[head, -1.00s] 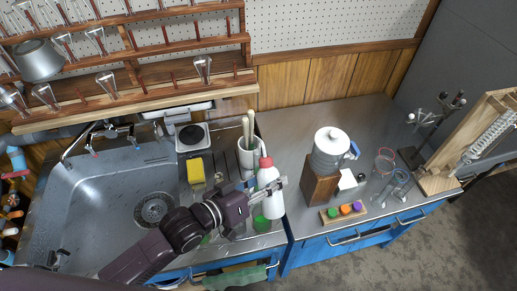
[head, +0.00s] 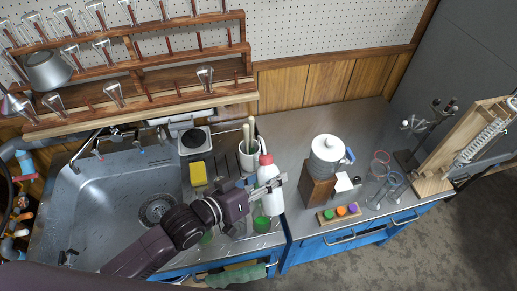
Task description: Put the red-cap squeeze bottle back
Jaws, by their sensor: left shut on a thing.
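The red-cap squeeze bottle (head: 271,198) is white with a red cap and stands upright at the right end of the sink's drain area, close to the worktop. My left gripper (head: 266,188) reaches in from the left and is shut on the bottle at about mid-height. Its fingers cross the front of the bottle and hide part of it. I cannot tell whether the bottle's base touches the surface. My right gripper is not in view.
A green-capped item (head: 261,224) sits just left of the bottle's base. To the right are a wooden block with a white-lidded jar (head: 328,150), a rack of coloured stoppers (head: 339,214) and glassware (head: 384,185). A yellow sponge (head: 198,173) lies left.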

